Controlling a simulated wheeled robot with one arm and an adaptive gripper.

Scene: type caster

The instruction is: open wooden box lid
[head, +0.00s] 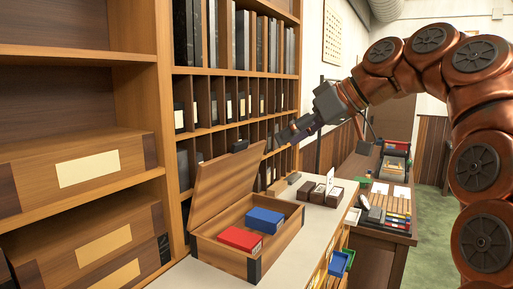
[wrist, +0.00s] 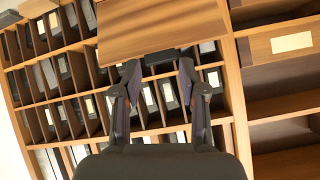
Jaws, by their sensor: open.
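The wooden box (head: 248,249) stands on the white counter with its lid (head: 228,182) raised, tilted up and back towards the shelves. A red block (head: 240,239) and a blue block (head: 264,220) lie inside. My gripper (head: 277,141) is above and to the right of the lid's upper edge in the head view. In the wrist view my gripper (wrist: 158,68) has its two fingers apart with nothing gripped between them. A wooden panel, apparently the lid (wrist: 160,28), lies beyond the fingertips, with a small dark piece at its edge. Whether the fingers touch it I cannot tell.
Shelves with dark binders (head: 235,40) and cubbyholes rise behind the box. Wooden drawers (head: 85,170) fill the left. Small dark boxes (head: 325,193) stand on the counter (head: 310,235) right of the box. A desk with trays (head: 385,215) is further right.

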